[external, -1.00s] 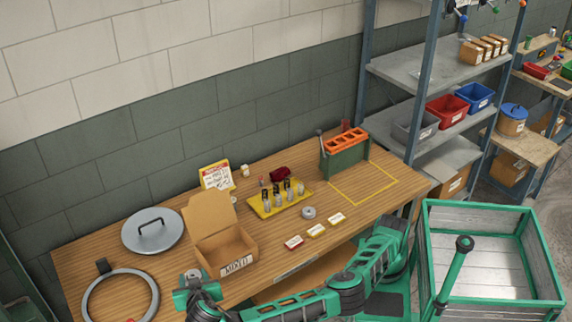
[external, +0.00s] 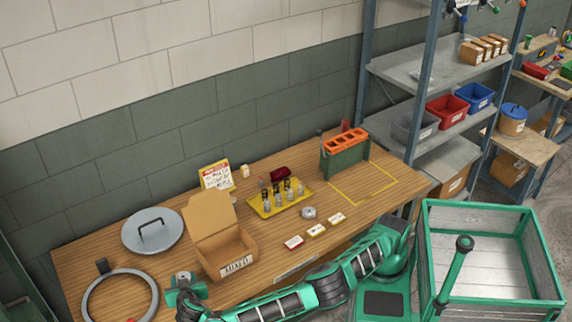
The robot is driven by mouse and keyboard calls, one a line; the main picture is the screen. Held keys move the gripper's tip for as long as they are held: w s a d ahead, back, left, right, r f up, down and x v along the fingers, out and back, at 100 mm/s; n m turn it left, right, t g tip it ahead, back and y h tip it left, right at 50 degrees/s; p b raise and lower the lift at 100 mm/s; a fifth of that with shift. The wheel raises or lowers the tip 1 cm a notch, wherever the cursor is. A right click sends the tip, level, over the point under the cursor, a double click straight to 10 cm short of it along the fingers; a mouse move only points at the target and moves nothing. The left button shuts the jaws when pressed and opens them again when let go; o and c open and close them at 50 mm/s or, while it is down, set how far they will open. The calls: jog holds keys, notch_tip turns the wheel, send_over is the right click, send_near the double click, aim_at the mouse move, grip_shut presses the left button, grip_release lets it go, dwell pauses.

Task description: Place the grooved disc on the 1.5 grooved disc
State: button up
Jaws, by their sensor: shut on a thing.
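My gripper (external: 184,290) is at the front left of the workbench, near the front of the open cardboard box. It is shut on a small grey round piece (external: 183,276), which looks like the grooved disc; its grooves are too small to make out. Another small grey disc (external: 308,212) with a hole lies flat on the bench, behind the small label cards and well to the right of my gripper. It may be the 1.5 grooved disc, but no marking on it is readable. The fingers are too small to see clearly.
The open box (external: 238,262) marked MIXED stands right of my gripper. A yellow tray (external: 262,210) holds several small metal parts. A grey lid (external: 152,231) and a large ring (external: 88,309) lie at the left. A green rack (external: 344,160) stands at the back right.

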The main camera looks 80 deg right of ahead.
jog(key=shift+w+d+f, duration=0.15)
jog(key=shift+w+f, duration=0.05)
jog(key=shift+f, duration=1.9)
jog(key=o, duration=1.3)
jog(key=shift+f, duration=0.1)
jog(key=v, duration=1.2)
